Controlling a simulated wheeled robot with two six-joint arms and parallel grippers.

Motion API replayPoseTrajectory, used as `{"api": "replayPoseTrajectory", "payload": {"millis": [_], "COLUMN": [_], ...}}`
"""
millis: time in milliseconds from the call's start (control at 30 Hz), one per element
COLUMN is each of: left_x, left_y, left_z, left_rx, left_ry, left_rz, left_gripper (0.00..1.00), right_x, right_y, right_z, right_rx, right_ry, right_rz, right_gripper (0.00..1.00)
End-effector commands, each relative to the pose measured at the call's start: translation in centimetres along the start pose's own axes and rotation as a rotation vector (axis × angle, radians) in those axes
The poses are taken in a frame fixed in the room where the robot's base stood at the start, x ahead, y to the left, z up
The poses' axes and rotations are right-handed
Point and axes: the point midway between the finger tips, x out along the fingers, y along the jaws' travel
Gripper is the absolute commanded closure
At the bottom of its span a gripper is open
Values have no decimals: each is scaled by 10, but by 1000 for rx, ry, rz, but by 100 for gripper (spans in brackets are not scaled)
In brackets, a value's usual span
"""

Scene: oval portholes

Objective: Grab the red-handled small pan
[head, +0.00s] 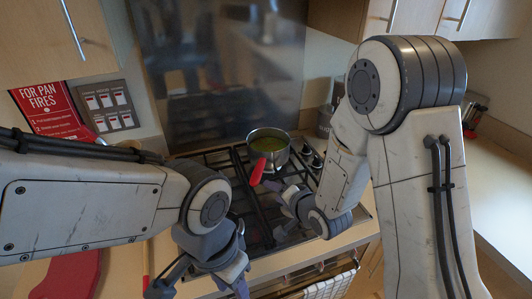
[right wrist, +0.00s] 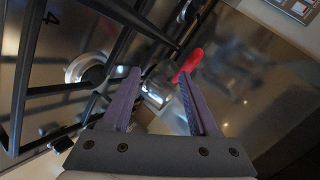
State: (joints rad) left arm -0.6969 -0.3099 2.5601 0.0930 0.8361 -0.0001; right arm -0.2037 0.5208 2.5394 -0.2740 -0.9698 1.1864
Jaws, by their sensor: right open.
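A small steel pan (head: 268,141) with a red handle (head: 257,171) stands on the gas hob at the back. Something yellowish shows inside it. The handle points toward me and slightly left. My right gripper (head: 277,208) is over the hob, just in front of the handle, open and empty. In the right wrist view, the red handle (right wrist: 188,65) shows beyond the tip of the right-hand finger, apart from the gripper (right wrist: 159,77). A shiny metal surface there may be the pan's side. My left gripper (head: 203,287) is low at the front, its fingers spread and empty.
Black grates cover the hob (head: 240,190), with knobs (head: 311,157) at its right. A metal splashback rises behind. A red item (head: 75,275) lies on the left counter. The right counter (head: 500,180) is mostly clear. A towel (head: 330,287) hangs in front.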

Motion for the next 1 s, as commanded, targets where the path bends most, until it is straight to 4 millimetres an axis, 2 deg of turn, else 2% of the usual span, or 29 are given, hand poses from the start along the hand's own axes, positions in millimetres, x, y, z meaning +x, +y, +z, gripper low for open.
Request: {"api": "replayPoseTrajectory", "payload": {"millis": [33, 200, 367, 467, 700, 867, 1000], "left_x": [1, 2, 2, -2, -15, -18, -30], "left_y": [0, 0, 0, 0, 1, 1, 2], "left_z": [0, 0, 0, 0, -1, -1, -2], "left_rx": [0, 0, 0, 0, -1, -1, -1], "left_ry": [0, 0, 0, 0, 0, 0, 0], "left_rz": [0, 0, 0, 0, 0, 0, 0], "left_gripper": [54, 54, 54, 54, 54, 54, 54], "right_x": [5, 8, 4, 7, 40, 51, 63], "right_y": [5, 4, 2, -3, -17, -20, -29], "right_z": [-4, -16, -23, -26, -30, -32, -33], "right_rx": [81, 338, 483, 515, 518, 519, 518], "right_ry": [16, 43, 43, 41, 39, 41, 38], "right_rz": [-46, -233, -346, -375, -380, -380, -380], "right_gripper": [39, 39, 39, 39, 39, 39, 39]}}
